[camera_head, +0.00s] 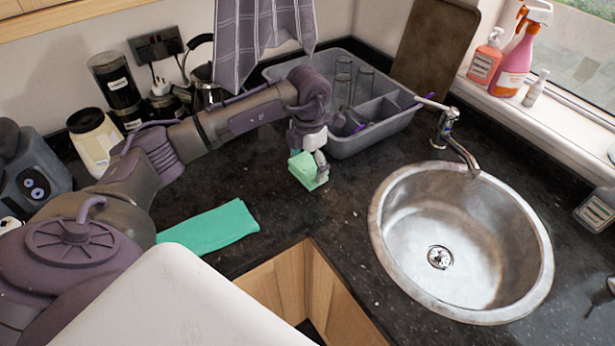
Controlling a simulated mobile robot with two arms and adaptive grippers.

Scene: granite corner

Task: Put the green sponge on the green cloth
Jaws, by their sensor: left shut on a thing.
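The green sponge (304,167) is a small pale green block at the middle of the head view, in front of the grey dish rack. My left gripper (316,162) is shut on the sponge from above. I cannot tell whether the sponge touches the counter or hangs just above it. The green cloth (211,228) lies folded on the dark counter, left of and nearer than the sponge, close to the front edge. Part of my own body stands close to the cloth's lower left end. My right gripper is not in view.
The grey dish rack (365,143) with glasses stands behind the sponge. A round metal sink (400,225) with a tap (447,122) is to the right. A checked towel (232,45) hangs above. The dark counter (262,190) between sponge and cloth is clear.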

